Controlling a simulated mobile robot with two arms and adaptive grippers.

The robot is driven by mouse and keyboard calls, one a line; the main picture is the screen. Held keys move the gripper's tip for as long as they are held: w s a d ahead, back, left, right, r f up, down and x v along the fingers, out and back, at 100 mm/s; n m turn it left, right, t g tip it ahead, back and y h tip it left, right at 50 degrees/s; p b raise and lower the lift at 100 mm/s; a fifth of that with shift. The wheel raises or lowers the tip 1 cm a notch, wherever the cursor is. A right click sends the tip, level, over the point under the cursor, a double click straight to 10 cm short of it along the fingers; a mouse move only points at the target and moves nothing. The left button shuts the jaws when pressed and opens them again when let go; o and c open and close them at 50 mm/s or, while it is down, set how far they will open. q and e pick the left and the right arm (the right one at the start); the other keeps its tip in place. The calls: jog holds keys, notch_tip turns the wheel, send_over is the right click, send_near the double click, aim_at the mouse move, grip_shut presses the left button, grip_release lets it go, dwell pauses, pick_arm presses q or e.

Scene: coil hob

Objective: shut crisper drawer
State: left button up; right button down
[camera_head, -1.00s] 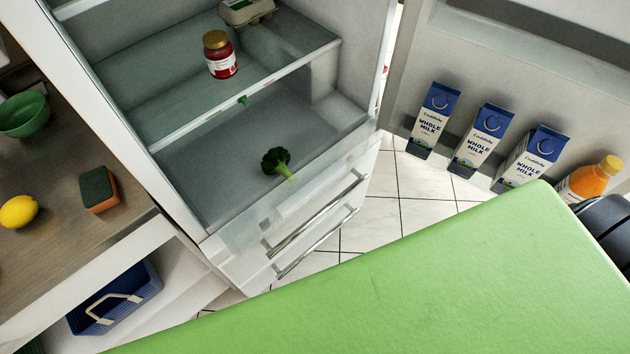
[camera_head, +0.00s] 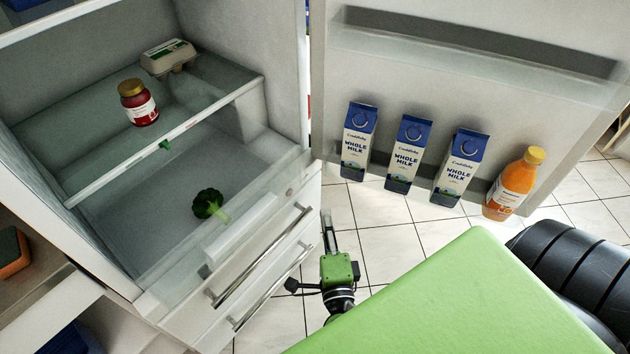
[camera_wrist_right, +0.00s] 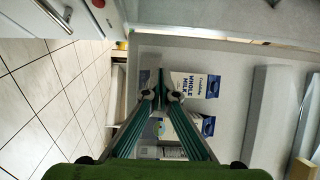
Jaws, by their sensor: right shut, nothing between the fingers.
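The crisper drawer (camera_head: 222,252) is the clear bin at the bottom of the open fridge in the head view. Its see-through front stands out at the fridge's front edge, but I cannot tell how far it is pulled out. A broccoli (camera_head: 208,204) shows inside or through it. My right gripper (camera_head: 327,218) is to the right of the drawer, in front of the fridge, apart from it. Its fingers are shut and empty; the tips also show in the wrist view (camera_wrist_right: 149,96), in front of the door's milk cartons. My left gripper is not in view.
The open fridge door (camera_head: 440,95) stands at the right with milk cartons (camera_head: 408,155) and an orange bottle (camera_head: 513,185). White fronts with bar handles (camera_head: 262,255) lie below the crisper. A jar (camera_head: 138,103) and egg carton (camera_head: 168,57) sit on the glass shelf (camera_head: 85,135).

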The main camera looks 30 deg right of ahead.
jog(key=w+a+p+x, duration=0.1)
jog(key=a+x, duration=0.1)
jog(key=x, duration=1)
jog(key=shift+w+a+p, duration=0.15)
jog(key=shift+w+p, duration=0.25)
jog(key=shift+w, duration=0.1)
